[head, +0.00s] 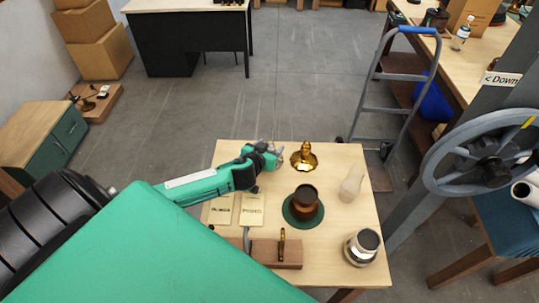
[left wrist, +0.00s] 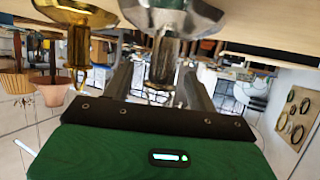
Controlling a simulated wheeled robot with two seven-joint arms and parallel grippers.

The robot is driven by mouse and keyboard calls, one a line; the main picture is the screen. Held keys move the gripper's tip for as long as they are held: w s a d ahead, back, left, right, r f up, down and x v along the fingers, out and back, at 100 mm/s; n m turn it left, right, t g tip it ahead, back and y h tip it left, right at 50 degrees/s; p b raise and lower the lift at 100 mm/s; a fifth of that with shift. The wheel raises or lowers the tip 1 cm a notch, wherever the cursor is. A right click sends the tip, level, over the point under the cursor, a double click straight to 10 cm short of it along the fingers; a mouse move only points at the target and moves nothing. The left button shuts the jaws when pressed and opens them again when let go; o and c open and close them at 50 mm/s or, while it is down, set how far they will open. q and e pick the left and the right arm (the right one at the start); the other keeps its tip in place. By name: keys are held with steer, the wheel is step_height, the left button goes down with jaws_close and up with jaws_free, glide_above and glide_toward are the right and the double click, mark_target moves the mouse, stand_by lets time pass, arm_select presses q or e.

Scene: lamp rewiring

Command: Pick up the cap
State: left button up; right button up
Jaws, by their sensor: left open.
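A silver cap-like piece (left wrist: 167,25) with a wide flared base and a narrow neck shows in the left wrist view, which looks upside down. My left gripper (left wrist: 160,82) is open, with one finger on each side of the neck. Whether the fingers touch it I cannot tell. A similar brass piece (left wrist: 78,30) stands beside it, outside the fingers. In the head view the brass piece (head: 304,157) stands at the far side of the table, just right of my left gripper (head: 270,157). There the silver piece is mostly hidden by the gripper. My right gripper is not in view.
The wooden table (head: 350,158) also holds a dark brown pot (head: 305,197) on a green round mat (head: 292,219), a pale bulb-like piece (head: 351,185), a silver jar (head: 361,248), two labelled cards (head: 251,210) and a wooden block (head: 265,253). A hand cart (head: 398,80) stands behind.

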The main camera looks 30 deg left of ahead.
arm_select(q)
steer(key=c, duration=1.1)
steer(key=shift+r, duration=0.1)
step_height(320, 180, up, 20)
steer(key=b, duration=0.3)
